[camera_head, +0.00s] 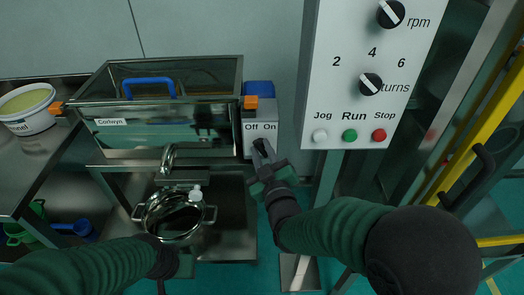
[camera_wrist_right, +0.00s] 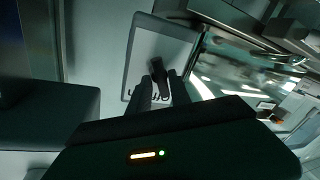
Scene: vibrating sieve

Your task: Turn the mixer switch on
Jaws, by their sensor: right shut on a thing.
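The mixer switch is a small black knob (camera_wrist_right: 157,68) on a pale control box (camera_head: 261,113) marked "Off On", at the right end of the glass-lidded mixer (camera_head: 160,132). In the right wrist view the two fingers (camera_wrist_right: 163,88) are shut on the knob, one on each side. Which way the knob points is hard to tell. My left gripper (camera_head: 165,265) is low at the left, dark and partly hidden by its own arm; its jaws are unclear.
A larger panel (camera_head: 350,60) with two dials and Jog, Run and Stop buttons hangs right of the switch box. A steel pot (camera_head: 207,228) stands below the mixer's spout. A white tub (camera_head: 30,118) is at the left. Yellow rails (camera_head: 480,125) stand at the right.

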